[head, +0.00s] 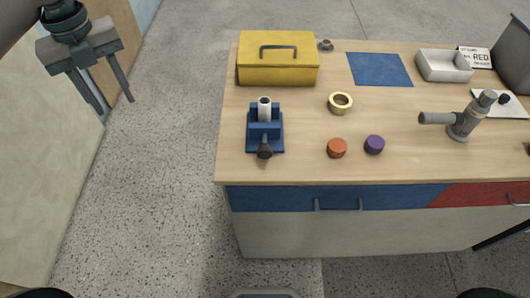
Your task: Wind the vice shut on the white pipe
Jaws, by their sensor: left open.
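A blue vice (256,131) stands near the left edge of the wooden workbench. The white pipe (264,108) stands upright at the vice's far side, between its jaws as far as I can see. The vice's dark handle knob (265,152) faces the front of the bench. How tightly the jaws sit on the pipe I cannot tell. My left gripper (112,108) is open and empty, over the floor to the left of the bench and well apart from the vice. My right gripper is not in view.
A yellow toolbox (270,73) stands behind the vice. A brass ring (340,103), an orange cap (337,148) and a purple cap (374,144) lie right of it. A grey valve-like fitting (462,124), a white tray (436,70) and a blue mat (380,69) are farther right.

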